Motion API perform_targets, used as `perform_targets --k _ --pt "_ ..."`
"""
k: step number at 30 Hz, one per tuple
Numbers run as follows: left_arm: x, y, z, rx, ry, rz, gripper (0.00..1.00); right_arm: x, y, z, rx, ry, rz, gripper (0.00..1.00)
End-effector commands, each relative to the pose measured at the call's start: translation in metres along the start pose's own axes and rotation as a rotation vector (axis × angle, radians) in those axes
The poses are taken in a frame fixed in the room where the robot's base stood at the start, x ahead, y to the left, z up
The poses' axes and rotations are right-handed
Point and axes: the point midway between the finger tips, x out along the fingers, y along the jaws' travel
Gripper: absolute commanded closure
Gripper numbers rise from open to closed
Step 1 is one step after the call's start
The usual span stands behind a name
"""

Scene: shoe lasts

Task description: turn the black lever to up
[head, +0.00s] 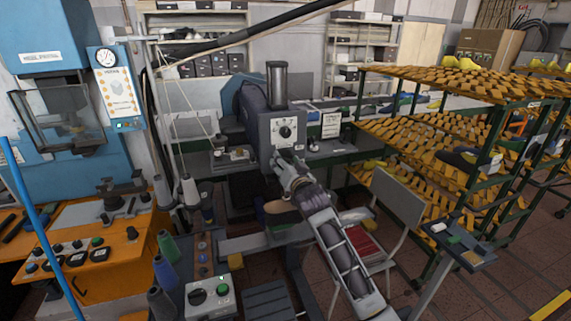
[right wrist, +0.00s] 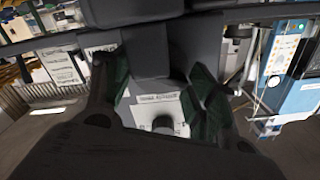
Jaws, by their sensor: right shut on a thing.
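The grey machine (head: 270,128) stands in the middle of the head view, with a round black dial (head: 286,132) on its front panel. My right gripper (head: 284,160) is at the machine's front, just below the dial. It is shut on the black lever, which is mostly hidden by the gripper, so its angle cannot be read. In the right wrist view the dark green fingers (right wrist: 163,85) stand on either side of a dark part and a white label plate (right wrist: 155,108). My left gripper is in neither view.
A grey chair (head: 398,199) and a green rack with yellow shelves (head: 425,130) stand to the right. Thread cones (head: 167,246) and an orange control bench (head: 110,250) are at the left. A slim stand with a small tray (head: 462,243) is at lower right.

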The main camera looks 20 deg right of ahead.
Motion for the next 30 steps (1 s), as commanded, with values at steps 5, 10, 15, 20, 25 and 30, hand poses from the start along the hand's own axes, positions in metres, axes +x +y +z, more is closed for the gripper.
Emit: perform_targets --k 5,10,15,20,25,30 --pt "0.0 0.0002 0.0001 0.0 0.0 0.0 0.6 0.0001 0.001 0.0005 -0.149 -0.001 0.002 0.67" --pt "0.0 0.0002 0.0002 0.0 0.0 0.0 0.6 0.0 0.001 0.0007 -0.309 -0.002 0.001 0.67" --pt "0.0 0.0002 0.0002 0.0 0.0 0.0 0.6 0.0001 0.0012 0.0002 -0.472 -0.001 0.001 0.67" --pt "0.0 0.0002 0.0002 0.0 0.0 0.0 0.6 0.0002 0.0012 -0.0002 -0.624 0.0 0.001 0.67" --pt "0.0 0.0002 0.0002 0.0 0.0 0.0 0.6 0.0001 0.0012 0.0002 -0.778 -0.001 0.0 0.67" --pt "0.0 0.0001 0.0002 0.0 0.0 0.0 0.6 0.0 0.0013 0.0003 -0.905 -0.002 0.001 0.67"
